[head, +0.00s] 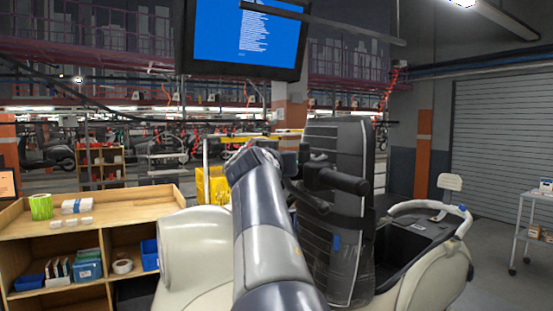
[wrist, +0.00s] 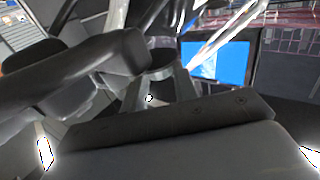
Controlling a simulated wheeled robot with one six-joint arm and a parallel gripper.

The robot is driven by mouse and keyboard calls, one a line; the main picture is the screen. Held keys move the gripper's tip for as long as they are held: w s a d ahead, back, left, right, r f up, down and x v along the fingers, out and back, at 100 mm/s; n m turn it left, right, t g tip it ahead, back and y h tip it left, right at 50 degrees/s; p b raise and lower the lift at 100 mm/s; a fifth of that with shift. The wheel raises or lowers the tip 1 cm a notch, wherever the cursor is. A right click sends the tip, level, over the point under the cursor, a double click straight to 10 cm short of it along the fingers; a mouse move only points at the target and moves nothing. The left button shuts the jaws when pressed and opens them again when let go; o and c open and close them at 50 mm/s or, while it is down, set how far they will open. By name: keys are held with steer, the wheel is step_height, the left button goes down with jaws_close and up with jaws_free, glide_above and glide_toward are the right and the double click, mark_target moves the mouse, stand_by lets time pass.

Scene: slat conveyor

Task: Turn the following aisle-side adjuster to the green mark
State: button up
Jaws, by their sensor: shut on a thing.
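My gripper (wrist: 161,80) shows in the wrist view, with its two grey fingers closed on a dark rounded part (wrist: 161,62). This part seems to be the adjuster, but its shape is partly covered and I cannot read its angle. I see no green mark in either view. In the head view my arm reaches up and forward to the cream scooter (head: 415,262), beside its dark upright panel (head: 338,215). The fingers and the part they hold are hidden there behind my wrist.
A thick dark bar (wrist: 75,70) crosses close to the fingers in the wrist view. A wooden shelf unit (head: 100,222) with small bins stands at the left. A white trolley (head: 535,205) stands at the far right. A screen (head: 245,38) hangs overhead. Floor is clear at right.

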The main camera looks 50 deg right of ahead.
steer(key=shift+w+f+b, duration=0.1)
steer(key=shift+f+b, duration=0.05)
steer(key=shift+b, duration=0.3)
steer(key=shift+w+a+f+m+g+h+b, duration=0.15)
steer(key=shift+m+g+h+b, duration=0.35)
steer(key=shift+b, duration=0.4)
steer(key=m+g+h+b, duration=0.1)
steer(key=m+g+b, duration=0.1)
steer(key=g, duration=0.1)
steer(key=shift+w+b, duration=0.2)
steer(key=shift+b, duration=0.1)
steer(key=m+g, duration=0.2)
steer(key=g, duration=0.1)
steer(key=m+g+h+p, duration=0.1)
steer(key=g, duration=0.1)
steer(key=shift+w+r, duration=0.35)
steer(key=shift+r, duration=0.05)
steer(key=m+g+p, duration=0.2)
steer(key=g, duration=0.1)
steer(key=shift+w+g, duration=0.15)
steer(key=shift+g, duration=0.25)
steer(key=shift+m+g+p, duration=0.35)
steer(key=shift+m+g, duration=0.15)
steer(key=shift+f, duration=0.1)
